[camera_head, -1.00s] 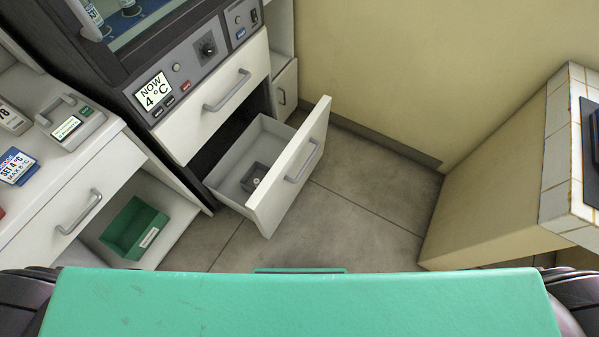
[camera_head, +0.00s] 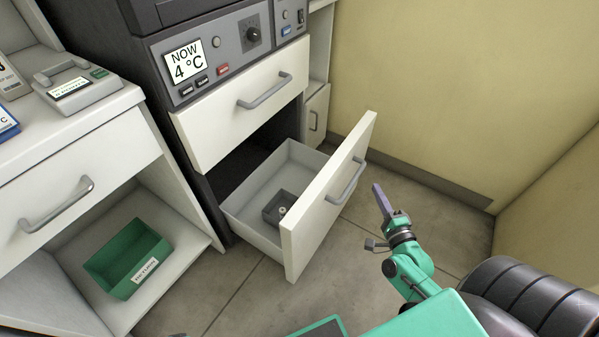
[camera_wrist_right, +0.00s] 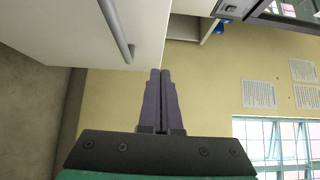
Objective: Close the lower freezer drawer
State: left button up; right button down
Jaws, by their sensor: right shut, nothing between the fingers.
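The lower freezer drawer (camera_head: 325,205) stands pulled out below the closed upper drawer (camera_head: 240,110). Its white front has a grey bar handle (camera_head: 346,182). A small grey box (camera_head: 280,206) lies inside it. My right gripper (camera_head: 378,190) is shut and empty, to the right of the drawer front and apart from it, with its fingers pointing up in the head view. In the right wrist view, the shut fingers (camera_wrist_right: 161,80) show below a white panel with a bar handle (camera_wrist_right: 117,30). My left gripper is out of view.
A green bin (camera_head: 128,258) sits on the open lower shelf of the left cabinet. That cabinet's drawer (camera_head: 75,190) is closed. A yellow wall (camera_head: 420,90) stands behind and to the right. Bare floor (camera_head: 240,290) lies around the open drawer.

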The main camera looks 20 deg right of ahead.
jog(key=b, duration=0.1)
send_near(350, 152)
jog(key=w+d, duration=0.2)
jog(key=d, duration=0.1)
jog(key=w, duration=0.1)
jog(key=w+a, duration=0.1)
jog(key=w, duration=0.1)
jog(key=shift+w+a+f, duration=0.1)
jog(key=shift+w+a, duration=0.1)
jog(key=shift+a, duration=0.05)
jog(key=shift+w+a, duration=0.15)
jog(key=shift+w, duration=0.05)
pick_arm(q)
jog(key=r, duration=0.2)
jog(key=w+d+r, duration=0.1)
